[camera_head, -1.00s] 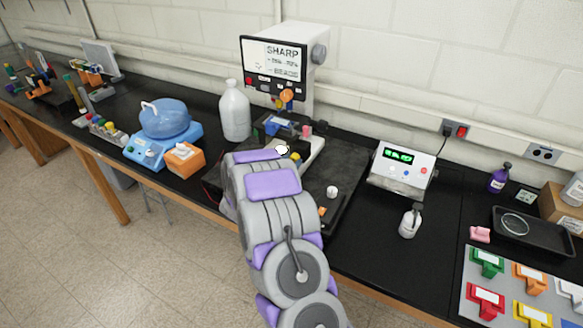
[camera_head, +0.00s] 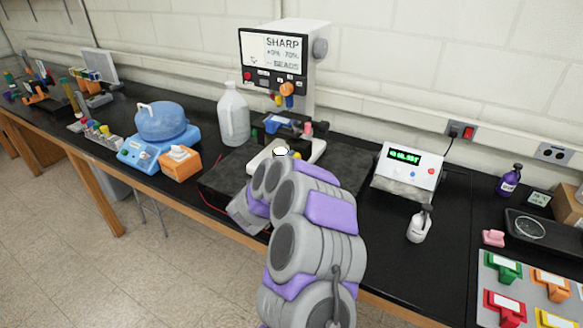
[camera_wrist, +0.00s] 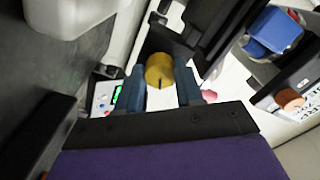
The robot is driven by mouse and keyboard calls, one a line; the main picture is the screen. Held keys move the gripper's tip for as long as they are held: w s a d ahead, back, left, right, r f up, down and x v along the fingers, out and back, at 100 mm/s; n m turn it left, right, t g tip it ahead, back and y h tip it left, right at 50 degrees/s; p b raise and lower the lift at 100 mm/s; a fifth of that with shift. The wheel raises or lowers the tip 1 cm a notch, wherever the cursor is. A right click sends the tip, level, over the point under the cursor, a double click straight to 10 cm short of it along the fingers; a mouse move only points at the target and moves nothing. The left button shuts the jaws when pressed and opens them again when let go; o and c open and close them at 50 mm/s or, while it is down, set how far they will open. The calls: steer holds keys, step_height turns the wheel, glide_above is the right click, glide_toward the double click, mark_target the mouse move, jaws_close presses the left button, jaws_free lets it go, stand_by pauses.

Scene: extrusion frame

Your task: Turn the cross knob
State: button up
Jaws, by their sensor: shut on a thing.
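In the wrist view, a gold-yellow round knob (camera_wrist: 159,68) with a dark slit at its lower edge sits between the two blue-grey fingers of my gripper (camera_wrist: 161,84). The gripper is shut on it. No cross shape is clear on this knob, so I cannot tell whether it is the cross knob. In the head view, a bit of yellow (camera_head: 297,155) shows just beyond my arm by the white-based instrument (camera_head: 318,150). My arm hides the gripper there.
The screen unit (camera_head: 274,54) with an orange knob (camera_head: 287,88) stands behind. A white jug (camera_head: 234,117) and an orange box (camera_head: 181,163) are left; a digital meter (camera_head: 409,168) and spray bottle (camera_head: 419,224) are right. Some dark slab shows bare around my arm.

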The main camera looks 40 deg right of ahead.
steer(key=shift+f+m, duration=0.25)
steer(key=shift+m, duration=0.05)
steer(key=shift+s, duration=0.1)
steer(key=o, duration=1)
steer(key=shift+a+r, duration=0.1)
steer(key=shift+r, duration=0.05)
steer(key=shift+p+v, duration=0.75)
steer(key=shift+v, duration=8)
